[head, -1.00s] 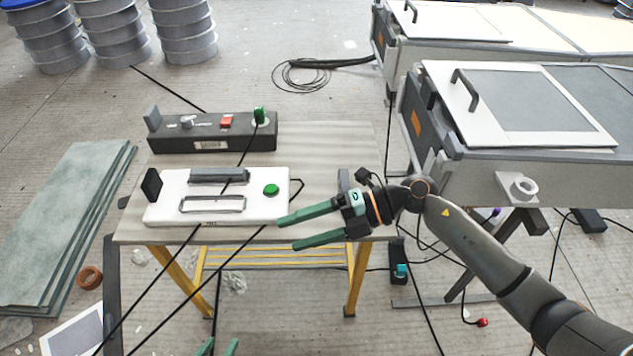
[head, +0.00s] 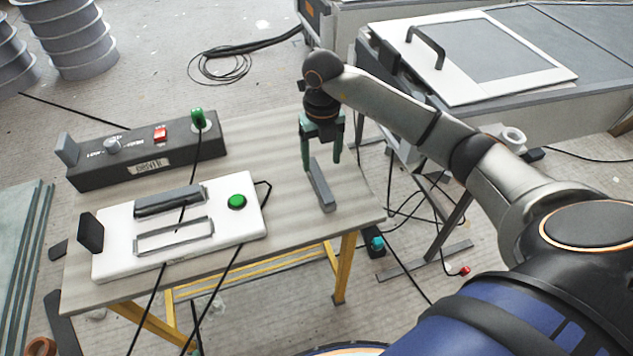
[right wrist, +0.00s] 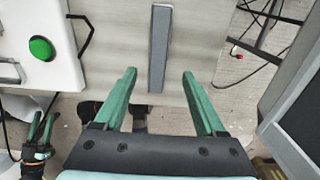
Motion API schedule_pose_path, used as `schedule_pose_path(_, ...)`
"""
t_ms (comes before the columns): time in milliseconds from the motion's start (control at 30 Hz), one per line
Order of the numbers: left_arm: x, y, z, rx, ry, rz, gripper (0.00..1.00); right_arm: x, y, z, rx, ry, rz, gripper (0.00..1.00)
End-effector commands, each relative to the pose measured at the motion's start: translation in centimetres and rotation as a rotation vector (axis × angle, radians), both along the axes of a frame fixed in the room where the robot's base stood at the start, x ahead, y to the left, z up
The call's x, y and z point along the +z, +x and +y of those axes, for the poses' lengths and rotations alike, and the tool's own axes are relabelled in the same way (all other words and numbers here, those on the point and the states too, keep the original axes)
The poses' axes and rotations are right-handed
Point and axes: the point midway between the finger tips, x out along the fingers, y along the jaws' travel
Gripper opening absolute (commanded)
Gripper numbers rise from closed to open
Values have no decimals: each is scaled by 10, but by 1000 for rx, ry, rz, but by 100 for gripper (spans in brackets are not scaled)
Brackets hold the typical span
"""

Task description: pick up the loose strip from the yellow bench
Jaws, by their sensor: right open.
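The loose strip (head: 321,186) is a narrow grey bar lying flat on the bare right part of the yellow-legged bench (head: 275,165). My right gripper (head: 321,162) points down at the strip's far end, open and empty. In the right wrist view the strip (right wrist: 160,45) runs lengthwise, its lower end between the open fingertips (right wrist: 160,73) in the picture; neither finger visibly touches it. The exact height above the bench is unclear. My left gripper (right wrist: 41,128) shows low at the left of the right wrist view, its two green fingers apart and empty.
A white panel box (head: 240,225) with a green button, grey bar and grey frame sits left of the strip. A dark control box (head: 95,172) stands behind it. Black cables cross the bench's left half. A grey mould table (head: 480,110) stands to the right.

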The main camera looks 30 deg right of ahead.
Motion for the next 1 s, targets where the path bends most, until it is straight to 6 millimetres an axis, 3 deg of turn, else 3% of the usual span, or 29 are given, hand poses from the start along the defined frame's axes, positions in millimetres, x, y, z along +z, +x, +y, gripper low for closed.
schedule_pose_path(100,-1,0,-1,-1,-2,-1,50,-19,0,1,1,2,1,72)
schedule_pose_path(333,0,1,-1,-2,-3,-4,50,-37,1,1,1,4,0,72)
schedule_pose_path(600,-3,1,-3,-4,-4,0,50,-75,4,1,2,3,0,72)
schedule_pose_path(900,-2,3,-4,-6,-5,-4,50,-80,5,1,3,3,-2,72)
schedule_pose_path(1000,-1,4,-4,-6,-5,-5,50,-80,5,1,3,3,-2,64)
